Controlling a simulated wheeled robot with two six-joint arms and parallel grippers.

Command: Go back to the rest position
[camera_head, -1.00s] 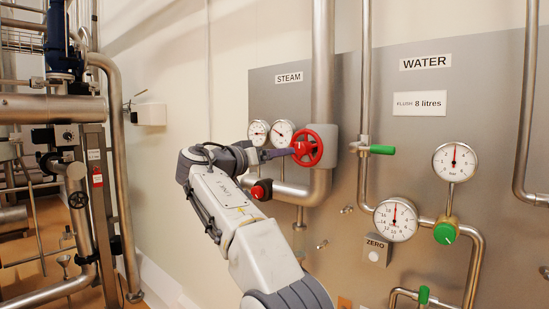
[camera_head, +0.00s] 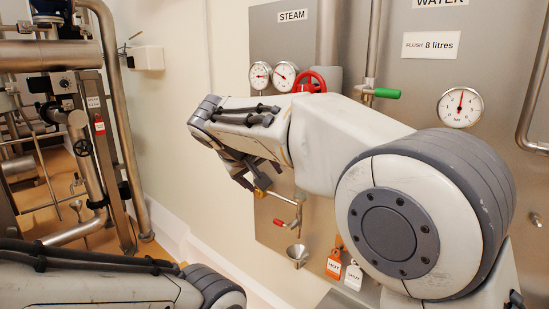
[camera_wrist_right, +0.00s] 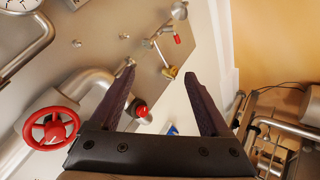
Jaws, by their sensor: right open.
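My right arm crosses the middle of the head view, bent, and hides part of the panel. Its gripper is mostly hidden there behind the wrist. In the right wrist view my right gripper (camera_wrist_right: 157,78) is open, with nothing between its two dark fingers. The red handwheel (camera_head: 312,74) on the steam pipe is partly covered by my arm in the head view. In the right wrist view the red handwheel (camera_wrist_right: 50,128) lies left of the fingers, clear of them. A link of my left arm shows at the lower left of the head view; its gripper is out of view.
The steel panel (camera_head: 285,45) carries gauges (camera_head: 460,107) and a green-handled valve (camera_head: 380,93). A small red-handled tap (camera_head: 285,224) stands above a funnel (camera_head: 297,254), with tags (camera_head: 334,264) beside it. Pipework (camera_head: 110,110) fills the left. White wall lies between.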

